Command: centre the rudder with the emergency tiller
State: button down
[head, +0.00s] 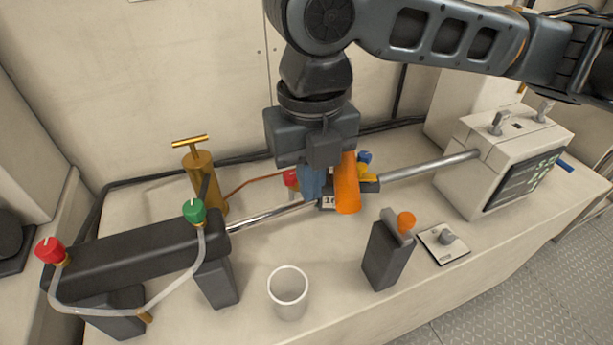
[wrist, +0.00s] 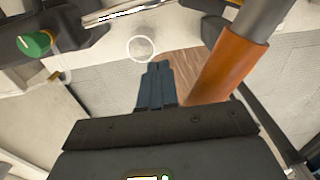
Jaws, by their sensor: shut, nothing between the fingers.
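My gripper (head: 312,185) points down over the middle of the bench, its blue fingers together and empty. An orange cylindrical grip (head: 347,190), which looks like the tiller's handle, is just right of the fingers. In the wrist view the grip (wrist: 228,68) sits on a grey bar (wrist: 263,18), to the right of the closed fingers (wrist: 157,82). I cannot tell whether they touch. A small numbered plate (head: 327,203) is partly hidden behind the fingers and grip. Silvery rods (head: 270,216) run to the middle from both sides; their joint is mostly hidden.
A black cylinder with a red knob (head: 50,250) and a green knob (head: 194,211) lies at left. A brass hand pump (head: 200,175) stands behind. A white cup (head: 289,291), a dark block with an orange knob (head: 388,255) and a switch plate (head: 443,245) are in front. A display box (head: 500,160) is at right.

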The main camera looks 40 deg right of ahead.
aim_at(349, 166)
jog(key=shift+s+d, duration=0.55)
jog(key=shift+d, duration=0.15)
jog(key=shift+s+d, duration=1)
jog(key=shift+s+d+b, duration=0.55)
jog(key=shift+s+d, duration=0.4)
jog(key=shift+d, duration=0.4)
jog(key=shift+s+d+b, duration=0.2)
jog(key=shift+s+d, duration=0.2)
jog(key=shift+d, duration=0.2)
jog(key=shift+s+d+b, duration=0.15)
jog(key=shift+s+d, duration=0.2)
jog(key=shift+d, duration=0.45)
jog(key=shift+a, duration=0.15)
